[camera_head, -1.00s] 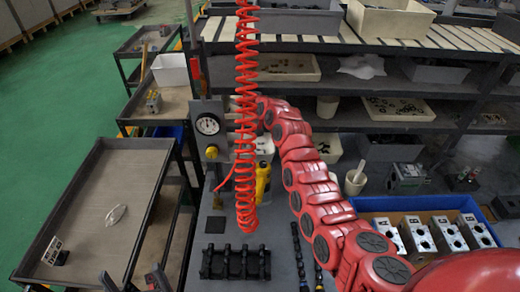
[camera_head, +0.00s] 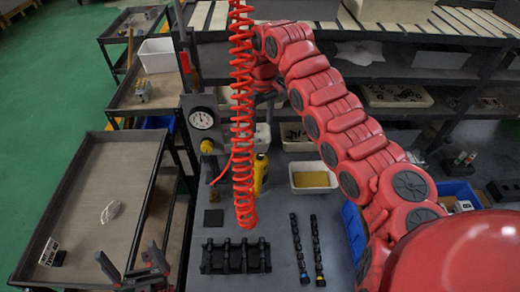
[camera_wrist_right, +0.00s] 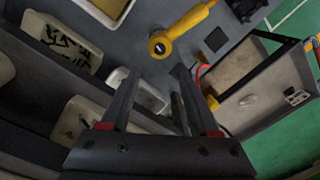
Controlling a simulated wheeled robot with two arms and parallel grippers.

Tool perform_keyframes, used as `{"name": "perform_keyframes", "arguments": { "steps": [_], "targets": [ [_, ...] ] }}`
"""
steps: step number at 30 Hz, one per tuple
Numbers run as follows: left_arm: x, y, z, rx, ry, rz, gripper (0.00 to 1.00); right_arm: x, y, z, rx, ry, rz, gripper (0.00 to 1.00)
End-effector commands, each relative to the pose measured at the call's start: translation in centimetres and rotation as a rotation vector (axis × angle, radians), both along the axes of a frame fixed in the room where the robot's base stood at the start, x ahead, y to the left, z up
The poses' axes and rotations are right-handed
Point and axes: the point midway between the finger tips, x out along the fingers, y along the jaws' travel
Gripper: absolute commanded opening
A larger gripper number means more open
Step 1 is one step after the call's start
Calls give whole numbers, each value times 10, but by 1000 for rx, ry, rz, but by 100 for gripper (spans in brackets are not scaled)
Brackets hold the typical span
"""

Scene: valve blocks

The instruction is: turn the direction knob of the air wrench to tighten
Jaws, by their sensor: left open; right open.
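The yellow air wrench (camera_head: 260,172) stands behind the red coiled hose in the head view, partly hidden by it. In the right wrist view the air wrench (camera_wrist_right: 182,27) shows a round end with a dark centre, beyond the fingertips. Its knob's setting is too small to read. My right gripper (camera_wrist_right: 153,85) is open, with nothing between its fingers and apart from the wrench. In the head view its fingers are largely hidden behind the hose and arm. My left gripper (camera_head: 133,266) is open and empty at the bottom left.
The red coiled hose (camera_head: 241,120) hangs in front of the wrench. A pressure gauge (camera_head: 202,119) stands left of it. A black rack (camera_head: 236,257) and two dark socket strips (camera_head: 300,249) lie on the bench. A tray with yellow contents (camera_head: 313,179) is right of the wrench. Shelves stand behind.

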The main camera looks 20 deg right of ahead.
Motion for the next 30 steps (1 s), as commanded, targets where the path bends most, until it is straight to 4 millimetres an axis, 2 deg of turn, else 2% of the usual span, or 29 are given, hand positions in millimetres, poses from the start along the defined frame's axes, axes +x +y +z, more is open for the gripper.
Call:
{"name": "perform_keyframes", "arguments": {
  "steps": [14, 21, 25, 30],
  "targets": [
    [0, 0, 12, 0, 0, 0, 100, -1, 5, -75, 7, -1, -1, 62],
    [0, 0, 31, 0, 0, 0, 100, -2, 4, -114, 2, 2, -2, 62],
    [0, 0, 34, 0, 0, 0, 100, -1, 4, -127, 1, -3, -2, 62],
    [0, 0, 35, 0, 0, 0, 100, -1, 4, -133, 2, -5, -2, 62]
  ]
}}
